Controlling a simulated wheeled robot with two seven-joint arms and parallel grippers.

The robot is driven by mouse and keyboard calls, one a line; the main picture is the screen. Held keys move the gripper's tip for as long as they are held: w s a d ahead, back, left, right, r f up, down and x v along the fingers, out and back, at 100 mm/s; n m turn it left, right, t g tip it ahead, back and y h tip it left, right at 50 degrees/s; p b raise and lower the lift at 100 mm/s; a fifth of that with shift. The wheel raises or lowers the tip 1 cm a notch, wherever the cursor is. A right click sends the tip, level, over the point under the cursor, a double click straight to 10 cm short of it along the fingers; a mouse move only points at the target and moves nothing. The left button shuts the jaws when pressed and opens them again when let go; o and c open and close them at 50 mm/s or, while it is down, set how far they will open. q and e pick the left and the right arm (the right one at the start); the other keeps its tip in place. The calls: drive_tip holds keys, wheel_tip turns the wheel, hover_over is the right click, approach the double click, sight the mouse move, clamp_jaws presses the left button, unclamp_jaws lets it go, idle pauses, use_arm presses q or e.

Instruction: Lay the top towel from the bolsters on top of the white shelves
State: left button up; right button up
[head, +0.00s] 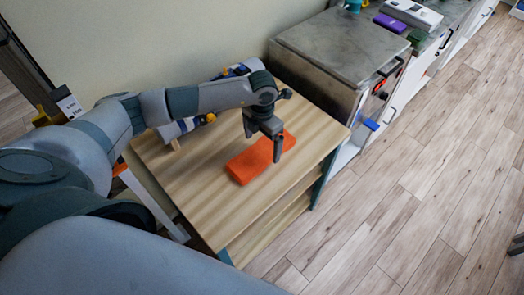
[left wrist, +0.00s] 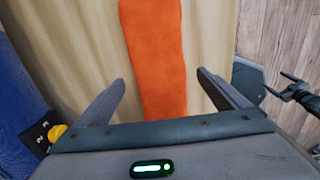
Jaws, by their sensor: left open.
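An orange towel (head: 258,157), folded into a long flat strip, lies on the wood-coloured top of a low shelf unit (head: 200,195). In the left wrist view the towel (left wrist: 155,50) runs between my finger tips and partly under the palm edge. My left gripper (head: 265,138) is open over the towel, fingers pointing down; it also shows in the left wrist view (left wrist: 160,85). Nothing is held between the fingers. Whether the fingers touch the towel is unclear. I make out no clear bolsters or separate white shelves.
Grey-and-blue items (head: 183,127) lie at the back of the wooden top, partly behind my arm. A grey metal-topped cabinet (head: 340,45) stands close to its right. The wooden front area is bare. Open plank floor (head: 420,190) lies to the right.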

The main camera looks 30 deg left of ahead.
sight(262, 150)
use_arm(q)
wheel_tip(262, 150, down, 3)
drive_tip(key=shift+r+p, duration=0.1)
drive_tip(key=shift+p, duration=0.5)
drive_tip(key=shift+f, duration=0.35)
drive_tip(key=shift+c, duration=0.6)
drive_tip(key=c, duration=1.2)
drive_tip(key=shift+r, duration=0.2)
drive_tip(key=shift+c, duration=0.2)
drive_tip(key=shift+r+b, duration=0.55)
drive_tip(key=shift+r, duration=0.1)
wheel_tip(262, 150, up, 2)
drive_tip(key=shift+d+r+b, duration=0.15)
drive_tip(key=shift+r+b, duration=0.05)
drive_tip(key=shift+b, duration=0.55)
drive_tip(key=s+d+r+b, duration=0.1)
drive_tip(key=d+r+b, duration=0.3)
drive_tip(key=d+r, duration=0.3)
drive_tip(key=shift+d, duration=2.15)
